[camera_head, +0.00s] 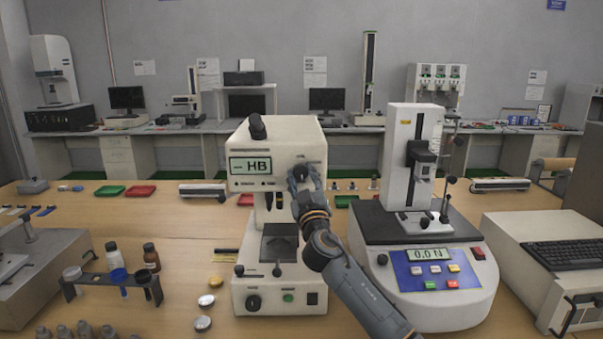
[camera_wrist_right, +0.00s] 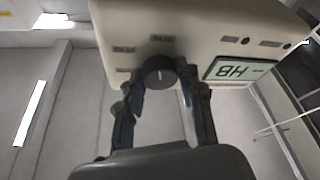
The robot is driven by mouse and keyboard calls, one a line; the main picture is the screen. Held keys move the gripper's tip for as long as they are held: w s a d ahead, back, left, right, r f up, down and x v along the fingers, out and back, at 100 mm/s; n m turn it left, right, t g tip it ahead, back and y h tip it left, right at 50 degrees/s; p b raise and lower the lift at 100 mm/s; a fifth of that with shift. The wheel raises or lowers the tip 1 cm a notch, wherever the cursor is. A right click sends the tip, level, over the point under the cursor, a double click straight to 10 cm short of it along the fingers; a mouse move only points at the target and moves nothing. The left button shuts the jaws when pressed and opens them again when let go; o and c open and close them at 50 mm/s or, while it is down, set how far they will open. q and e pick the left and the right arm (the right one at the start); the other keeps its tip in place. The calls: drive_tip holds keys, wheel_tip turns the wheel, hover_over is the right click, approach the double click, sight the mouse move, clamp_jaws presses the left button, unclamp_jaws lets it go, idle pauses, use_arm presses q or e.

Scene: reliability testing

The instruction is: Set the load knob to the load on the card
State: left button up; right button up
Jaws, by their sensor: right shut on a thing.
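The cream hardness tester (camera_head: 285,135) stands at the middle of the front table, its display (camera_head: 250,166) reading "-- HB". The dark round load knob (camera_wrist_right: 158,72) is on the upper right of its front face, with a pale pointer mark and small labels around it, too blurred to read. My right gripper (camera_head: 305,180) reaches up to the knob and hides most of it in the head view. In the wrist view, its two fingers (camera_wrist_right: 160,84) are shut on the knob from both sides. I cannot pick out the load card. My left gripper is not in view.
A force tester (camera_head: 413,160) reading "0.0 N" stands close right of my right arm. A rack (camera_head: 110,280) with bottles is at left, and round metal samples (camera_head: 206,300) lie beside the hardness tester.

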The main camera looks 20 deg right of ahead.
drive_tip(key=n+y+p, duration=0.1)
drive_tip(key=n+p, duration=0.2)
drive_tip(key=n+g+y+p, duration=0.1)
drive_tip(key=n+p, duration=0.2)
drive_tip(key=p, duration=0.1)
drive_tip(key=r+n+y+p, duration=0.1)
drive_tip(key=n+p, duration=0.2)
drive_tip(key=shift+d+n+g+y+p, duration=0.15)
drive_tip(key=shift+n+g+y+p, duration=0.15)
drive_tip(key=shift+n+g+p, duration=0.1)
drive_tip(key=shift+f+n+g+p, duration=0.35)
drive_tip(key=shift+n+p, duration=0.55)
drive_tip(key=shift+p, duration=0.25)
drive_tip(key=o, duration=1.2)
drive_tip(key=shift+s, duration=0.1)
drive_tip(key=s, duration=0.4)
drive_tip(key=s+f, duration=0.1)
drive_tip(key=s, duration=0.3)
drive_tip(key=s+d, duration=0.1)
drive_tip(key=s, duration=0.2)
drive_tip(key=shift+s+f, duration=0.25)
drive_tip(key=shift+s, duration=0.15)
